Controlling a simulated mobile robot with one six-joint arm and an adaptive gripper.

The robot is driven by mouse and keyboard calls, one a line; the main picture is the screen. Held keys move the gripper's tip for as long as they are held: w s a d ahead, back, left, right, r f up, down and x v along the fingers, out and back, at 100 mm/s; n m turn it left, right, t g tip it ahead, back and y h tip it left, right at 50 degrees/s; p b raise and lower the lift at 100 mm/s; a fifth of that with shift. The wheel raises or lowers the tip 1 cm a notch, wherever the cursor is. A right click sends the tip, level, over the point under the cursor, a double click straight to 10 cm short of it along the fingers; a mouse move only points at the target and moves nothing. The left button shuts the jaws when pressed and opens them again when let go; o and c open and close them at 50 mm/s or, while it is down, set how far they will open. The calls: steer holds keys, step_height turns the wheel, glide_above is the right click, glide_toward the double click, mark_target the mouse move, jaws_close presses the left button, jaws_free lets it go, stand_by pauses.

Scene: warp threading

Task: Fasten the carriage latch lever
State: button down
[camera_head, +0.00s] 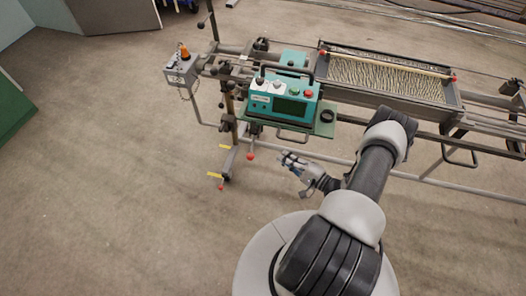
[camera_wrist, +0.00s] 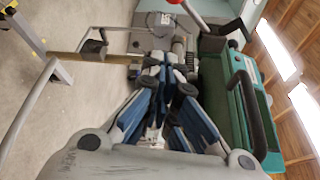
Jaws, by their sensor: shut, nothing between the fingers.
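The teal carriage unit (camera_head: 284,100) with a screen and buttons sits on the rail of the metal frame. A lever with a red ball (camera_head: 250,156) hangs below its left part. A second red-tipped lever (camera_head: 221,187) is lower, near the foot of a post. I cannot tell for sure which is the latch lever. My gripper (camera_head: 285,156) is shut and empty, right of the upper red ball and apart from it. In the wrist view my gripper (camera_wrist: 166,62) points at the metal fittings beside the teal housing (camera_wrist: 220,95); a red knob (camera_wrist: 175,2) shows at the top edge.
A tray of pale threads (camera_head: 385,80) with a rod across it lies on the frame at right. A grey box with an orange knob (camera_head: 182,70) is at the left end. A dark handle (camera_wrist: 250,110) juts from the teal housing.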

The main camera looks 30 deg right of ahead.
mark_target(253, 141)
steer(key=b+x, duration=0.2)
steer(key=x, duration=0.8)
steer(key=s+a, duration=0.1)
steer(key=s+a+r, duration=0.1)
steer(key=a, duration=0.1)
steer(key=shift+s+a, duration=0.15)
steer(key=shift+s+a+r+m+g+p, duration=0.2)
steer(key=shift+s+a+m+g+p, duration=0.1)
steer(key=shift+m+p, duration=0.25)
steer(key=r+m+g+p, duration=0.1)
steer(key=s+a+r+m+g+p, duration=0.1)
steer(key=r+m+p, duration=0.1)
steer(key=s+a+r+m+g+y+p, duration=0.1)
steer(key=m+p, duration=0.1)
steer(key=shift+s+a+r, duration=0.2)
steer(key=shift+a, duration=0.05)
stand_by(0.4)
steer(key=shift+r, duration=0.1)
stand_by(0.6)
